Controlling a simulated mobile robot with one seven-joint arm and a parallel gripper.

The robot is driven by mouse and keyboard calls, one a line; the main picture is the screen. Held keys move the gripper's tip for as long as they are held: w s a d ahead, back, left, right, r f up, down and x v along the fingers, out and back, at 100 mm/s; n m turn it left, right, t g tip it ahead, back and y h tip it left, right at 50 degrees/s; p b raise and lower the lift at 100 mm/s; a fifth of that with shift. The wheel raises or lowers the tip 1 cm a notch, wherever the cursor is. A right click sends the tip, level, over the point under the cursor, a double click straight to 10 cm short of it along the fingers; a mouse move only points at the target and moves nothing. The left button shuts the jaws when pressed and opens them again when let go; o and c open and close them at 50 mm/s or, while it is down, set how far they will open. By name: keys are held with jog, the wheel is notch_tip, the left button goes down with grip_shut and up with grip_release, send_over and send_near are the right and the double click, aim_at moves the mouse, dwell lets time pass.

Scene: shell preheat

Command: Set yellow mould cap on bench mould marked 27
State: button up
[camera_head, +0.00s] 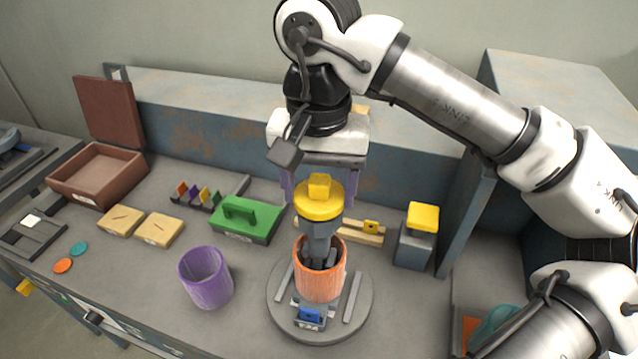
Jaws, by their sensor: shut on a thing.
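The yellow mould cap (320,205) is a round disc with a square knob on top, above the middle of the bench. My gripper (320,196) is shut on it, with one finger at each side. A grey stem (322,236) shows under the cap and reaches down to the mouth of an orange cylinder (319,280); whether cap and stem touch is unclear. Dark parts show inside the cylinder, which stands upright on a round grey plate (361,315). A small blue-and-white tag (310,317) is at its front; I cannot read its marking with certainty.
A purple cup (206,278) stands left of the plate. A green block with a handle (246,219) and two wooden blocks (160,229) lie behind it. A grey block with a yellow top (421,235) stands right, near a blue-grey upright panel. An open brown box (97,172) is far left.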

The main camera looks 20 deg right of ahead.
aim_at(319, 181)
jog(key=shift+f+b, duration=0.5)
jog(key=shift+f, duration=0.1)
jog(key=o, duration=0.7)
jog(key=shift+r, duration=0.1)
jog(key=shift+r+p, duration=3.95)
jog(key=shift+r, duration=1.55)
jog(key=shift+f, duration=0.1)
